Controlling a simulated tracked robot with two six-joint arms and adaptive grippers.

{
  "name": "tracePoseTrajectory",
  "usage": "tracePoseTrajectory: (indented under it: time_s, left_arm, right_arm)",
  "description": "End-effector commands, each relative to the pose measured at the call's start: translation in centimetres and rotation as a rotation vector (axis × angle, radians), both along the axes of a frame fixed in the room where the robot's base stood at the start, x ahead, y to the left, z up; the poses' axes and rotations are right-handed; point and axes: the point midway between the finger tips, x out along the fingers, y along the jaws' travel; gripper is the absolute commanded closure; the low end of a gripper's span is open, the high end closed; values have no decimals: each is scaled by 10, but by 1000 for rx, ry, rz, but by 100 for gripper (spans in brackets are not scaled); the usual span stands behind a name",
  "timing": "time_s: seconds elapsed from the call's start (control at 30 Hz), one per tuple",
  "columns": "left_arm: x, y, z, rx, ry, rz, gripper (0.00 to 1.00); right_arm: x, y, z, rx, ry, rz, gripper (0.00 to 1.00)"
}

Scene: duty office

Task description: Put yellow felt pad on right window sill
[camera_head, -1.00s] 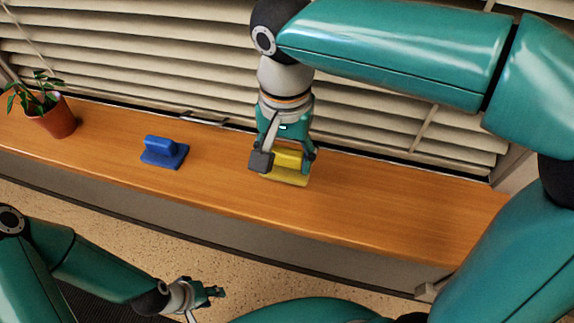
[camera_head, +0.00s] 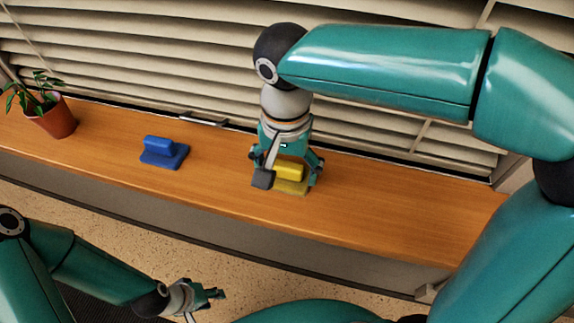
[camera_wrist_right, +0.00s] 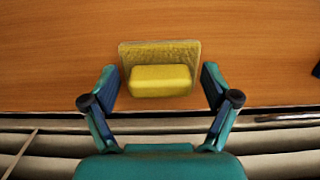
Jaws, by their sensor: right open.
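The yellow felt pad (camera_head: 291,184) lies on the wooden window sill (camera_head: 390,215), its raised yellow grip upward. My right gripper (camera_head: 287,178) is at the pad from above, its fingers spread to either side. In the right wrist view the pad (camera_wrist_right: 160,82) sits ahead between the open fingers (camera_wrist_right: 160,98), with a gap on both sides. My left gripper (camera_head: 212,293) is low at the lower left, away from the sill and empty; its fingertips are too small to judge.
A blue pad with a grip (camera_head: 163,153) lies on the sill to the left. A potted plant (camera_head: 52,117) stands at the far left end. Slatted blinds (camera_head: 150,60) run closely behind the sill. The sill right of the yellow pad is clear.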

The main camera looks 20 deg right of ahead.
Motion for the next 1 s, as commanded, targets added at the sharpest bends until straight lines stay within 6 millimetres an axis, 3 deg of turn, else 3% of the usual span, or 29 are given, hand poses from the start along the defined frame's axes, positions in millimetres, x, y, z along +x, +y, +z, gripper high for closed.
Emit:
tracePoseTrajectory:
  time_s: [0.27,0.8,1.0]
  left_arm:
    - [0,0,3,0,0,0,60]
    - [0,0,13,0,0,0,60]
    - [0,0,15,0,0,0,60]
  right_arm:
    - [1,1,8,1,-2,1,13]
    - [1,1,105,2,-3,2,13]
    - [1,1,121,1,-1,2,13]
